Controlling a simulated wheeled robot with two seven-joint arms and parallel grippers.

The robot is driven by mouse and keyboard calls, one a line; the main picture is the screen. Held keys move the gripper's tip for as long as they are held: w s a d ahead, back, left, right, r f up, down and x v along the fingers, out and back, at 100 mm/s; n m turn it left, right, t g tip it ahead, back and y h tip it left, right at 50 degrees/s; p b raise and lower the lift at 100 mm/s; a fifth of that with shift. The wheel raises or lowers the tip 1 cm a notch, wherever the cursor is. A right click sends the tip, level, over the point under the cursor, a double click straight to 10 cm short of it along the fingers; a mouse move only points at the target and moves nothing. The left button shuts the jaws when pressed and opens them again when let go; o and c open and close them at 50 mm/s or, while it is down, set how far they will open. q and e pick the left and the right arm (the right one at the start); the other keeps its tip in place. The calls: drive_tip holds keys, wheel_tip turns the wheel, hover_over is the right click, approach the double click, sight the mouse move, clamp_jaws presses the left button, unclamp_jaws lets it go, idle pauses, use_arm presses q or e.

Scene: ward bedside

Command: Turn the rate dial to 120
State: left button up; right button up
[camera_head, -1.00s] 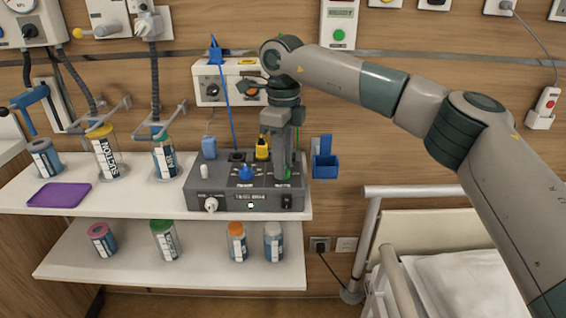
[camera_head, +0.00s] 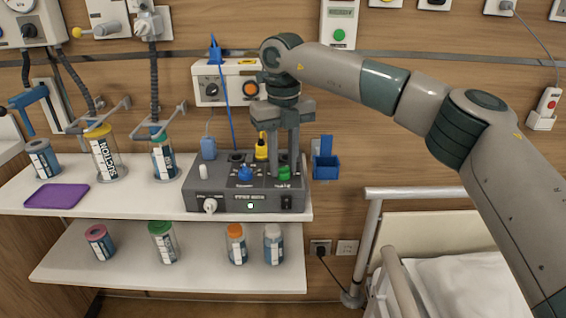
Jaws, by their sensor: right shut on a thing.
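A dark grey console (camera_head: 234,204) stands on the upper white shelf. On its top are a blue dial (camera_head: 245,174) and a green dial (camera_head: 284,172), each with white markings too small to read. My right gripper (camera_head: 284,168) points straight down from above, shut on the green dial, with its fingers on either side of it. The fingers cover part of the green dial and its scale, so its setting cannot be read. My left gripper is not in view.
A yellow plug (camera_head: 262,150) and a blue cable (camera_head: 229,108) are close behind the dials. A blue wall holder (camera_head: 326,160) is just right of the console. Canisters (camera_head: 106,153) and a purple tray (camera_head: 57,195) are on the left. A bed rail (camera_head: 370,245) is at the lower right.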

sight(283, 167)
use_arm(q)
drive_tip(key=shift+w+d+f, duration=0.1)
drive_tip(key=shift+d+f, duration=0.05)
use_arm(e)
drive_tip(key=shift+r, duration=0.1)
drive_tip(key=o, duration=1)
drive_tip(key=shift+o, duration=0.2)
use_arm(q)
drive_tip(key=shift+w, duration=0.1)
use_arm(e)
drive_tip(key=shift+r, duration=0.6)
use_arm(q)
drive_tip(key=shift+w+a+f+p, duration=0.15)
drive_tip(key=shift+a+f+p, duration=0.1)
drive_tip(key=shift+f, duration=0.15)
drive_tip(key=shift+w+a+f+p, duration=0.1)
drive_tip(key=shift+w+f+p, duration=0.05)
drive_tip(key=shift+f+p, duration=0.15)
use_arm(e)
wheel_tip(283, 167, up, 16)
